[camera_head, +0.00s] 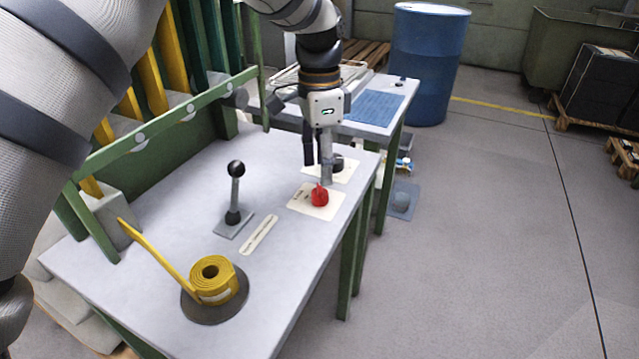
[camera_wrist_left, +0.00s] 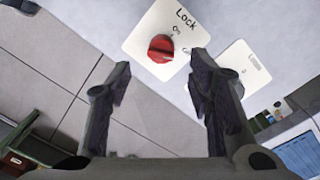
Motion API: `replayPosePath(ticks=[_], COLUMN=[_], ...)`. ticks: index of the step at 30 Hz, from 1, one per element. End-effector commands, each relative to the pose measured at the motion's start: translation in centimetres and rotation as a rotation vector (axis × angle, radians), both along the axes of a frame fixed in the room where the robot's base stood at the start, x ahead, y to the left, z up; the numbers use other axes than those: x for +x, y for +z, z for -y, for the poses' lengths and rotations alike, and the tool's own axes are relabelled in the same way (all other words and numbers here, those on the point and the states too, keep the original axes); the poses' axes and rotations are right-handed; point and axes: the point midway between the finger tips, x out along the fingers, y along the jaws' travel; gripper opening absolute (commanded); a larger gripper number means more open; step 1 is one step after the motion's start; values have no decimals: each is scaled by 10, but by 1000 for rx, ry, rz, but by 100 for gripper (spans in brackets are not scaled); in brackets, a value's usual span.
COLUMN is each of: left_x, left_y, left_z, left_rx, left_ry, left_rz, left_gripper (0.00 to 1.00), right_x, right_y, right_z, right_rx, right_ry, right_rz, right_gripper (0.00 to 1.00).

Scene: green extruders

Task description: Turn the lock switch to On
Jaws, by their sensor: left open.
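The lock switch is a red knob (camera_head: 320,196) on a white plate (camera_head: 303,203) near the right edge of the grey table. In the left wrist view the red knob (camera_wrist_left: 160,48) sits on its plate (camera_wrist_left: 145,22), which reads "Lock" with "On" beside the knob; another label is partly hidden by a finger. My left gripper (camera_head: 318,172) points down just above the knob. Its fingers (camera_wrist_left: 160,62) are open, one on each side of the knob in the wrist view, with nothing held. Contact with the knob cannot be told. My right gripper is not in view.
A second white plate (camera_head: 346,174) with a dark knob (camera_head: 337,163) lies just behind the gripper. A black-ball lever (camera_head: 235,190) and a yellow roll (camera_head: 212,280) stand on the table (camera_head: 150,215). Another table, with a blue panel (camera_head: 374,106), stands behind.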

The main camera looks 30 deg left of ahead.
Motion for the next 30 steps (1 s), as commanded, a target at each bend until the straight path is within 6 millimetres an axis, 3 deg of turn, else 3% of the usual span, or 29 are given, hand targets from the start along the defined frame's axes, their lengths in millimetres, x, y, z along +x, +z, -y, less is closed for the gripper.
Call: replayPosePath(ticks=[3, 7, 17, 18, 24, 30], left_x=[-2, -2, -2, -2, -2, -2], left_y=[-29, -49, -58, -58, -57, -57], left_z=[1, 1, 2, 2, 2, 2], left_rx=[1, 1, 1, 1, 1, 1], left_ry=[-1, -1, 0, 0, 0, 5], left_rz=[-3, -1, 2, 2, 2, 2], left_gripper=[47, 47, 47, 45, 0, 0], right_x=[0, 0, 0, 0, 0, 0], right_y=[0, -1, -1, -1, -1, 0], right_z=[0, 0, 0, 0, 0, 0], right_rx=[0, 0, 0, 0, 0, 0], right_ry=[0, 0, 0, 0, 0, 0], right_rz=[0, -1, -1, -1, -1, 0], right_gripper=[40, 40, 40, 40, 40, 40])
